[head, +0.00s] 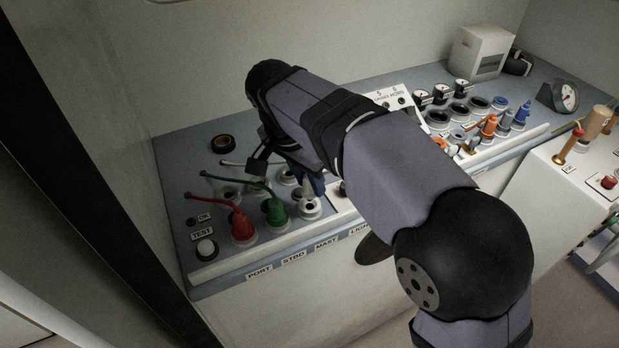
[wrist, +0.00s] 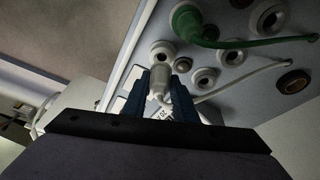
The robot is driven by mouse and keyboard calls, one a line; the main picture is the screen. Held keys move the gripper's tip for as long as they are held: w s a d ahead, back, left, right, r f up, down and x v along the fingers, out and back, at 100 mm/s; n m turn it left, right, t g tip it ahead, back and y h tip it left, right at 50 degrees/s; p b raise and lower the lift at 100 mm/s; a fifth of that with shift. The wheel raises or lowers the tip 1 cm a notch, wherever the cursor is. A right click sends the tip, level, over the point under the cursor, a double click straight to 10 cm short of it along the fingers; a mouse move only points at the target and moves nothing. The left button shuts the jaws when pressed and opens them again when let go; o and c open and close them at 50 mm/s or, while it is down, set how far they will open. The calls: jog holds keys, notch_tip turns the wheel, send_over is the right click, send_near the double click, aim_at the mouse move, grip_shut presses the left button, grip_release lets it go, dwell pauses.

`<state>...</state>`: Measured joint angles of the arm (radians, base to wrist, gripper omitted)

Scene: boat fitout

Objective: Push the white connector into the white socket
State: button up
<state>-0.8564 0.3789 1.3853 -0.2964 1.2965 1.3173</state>
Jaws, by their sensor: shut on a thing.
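My gripper (wrist: 160,78) is shut on the white connector (wrist: 159,88), which sits between its blue fingers in the wrist view. A white cable (wrist: 245,80) trails from the connector to the right. The connector's tip points at the white socket (wrist: 163,52), a pale ring in the front row beside the green plug. In the head view my gripper (head: 309,185) is low over the panel, and the socket (head: 310,209) shows just below it. My arm and fingers hide most of the connector there. I cannot tell whether the tip touches the socket.
A green plug (head: 275,210) and a red plug (head: 242,228) stand left of the socket, with cables running back. Empty sockets (wrist: 232,57) lie behind. A tape roll (head: 222,144) sits at the back left. Orange plugs (head: 488,126) and gauges stand farther right.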

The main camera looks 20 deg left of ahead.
aim_at(310, 191)
jog(key=shift+f+b, duration=1.15)
jog(key=shift+f, duration=0.45)
jog(key=shift+f, duration=0.1)
jog(key=o, duration=1.1)
jog(key=b+v, duration=0.1)
jog(key=v, duration=0.6)
jog(key=shift+r, duration=0.25)
